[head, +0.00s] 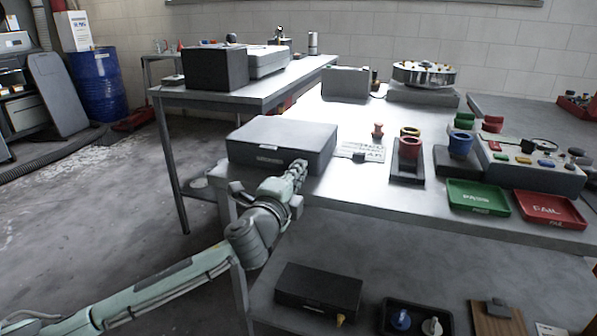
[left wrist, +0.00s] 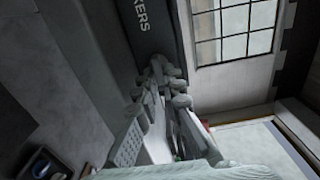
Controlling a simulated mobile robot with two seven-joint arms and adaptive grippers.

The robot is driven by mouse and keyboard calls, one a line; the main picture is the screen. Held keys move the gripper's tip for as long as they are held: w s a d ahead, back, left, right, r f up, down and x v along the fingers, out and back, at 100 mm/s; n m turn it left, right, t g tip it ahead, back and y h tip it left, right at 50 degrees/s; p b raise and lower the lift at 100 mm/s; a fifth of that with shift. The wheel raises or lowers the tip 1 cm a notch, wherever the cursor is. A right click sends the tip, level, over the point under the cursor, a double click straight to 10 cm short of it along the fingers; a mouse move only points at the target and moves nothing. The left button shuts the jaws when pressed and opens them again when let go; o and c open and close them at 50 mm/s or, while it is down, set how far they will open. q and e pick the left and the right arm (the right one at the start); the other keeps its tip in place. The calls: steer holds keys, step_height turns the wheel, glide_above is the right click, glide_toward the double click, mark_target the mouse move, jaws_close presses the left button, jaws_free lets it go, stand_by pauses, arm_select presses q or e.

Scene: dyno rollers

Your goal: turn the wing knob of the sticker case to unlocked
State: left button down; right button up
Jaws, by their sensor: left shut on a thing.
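The sticker case (head: 275,135) is a closed dark grey box on the left end of the metal bench, with a pale label on its front face. In the left wrist view the case's front (left wrist: 157,28) shows the letters "KERS". My left gripper (head: 300,168) is at the right part of the case's front face, right of the label. In the left wrist view its fingers (left wrist: 160,68) are shut against the front, below the lettering. They are closed on the wing knob, which they hide, so its angle cannot be told. My right gripper is not in view.
A card (head: 360,152), a stamp (head: 377,131) and red cup stand (head: 410,150) are right of the case. A green tray (head: 478,197) and red tray (head: 548,208) lie farther right. A dark box (head: 318,290) is on the lower shelf. Open floor lies left.

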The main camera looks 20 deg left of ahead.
arm_select(q)
steer(key=c, duration=1.7)
jaws_free()
steer(key=shift+a+r, duration=0.1)
steer(key=shift+a, duration=0.05)
steer(key=shift+s+f, duration=0.25)
steer(key=shift+s, duration=0.1)
steer(key=s, duration=0.7)
steer(key=shift+s+r, duration=0.15)
steer(key=shift+r, duration=0.1)
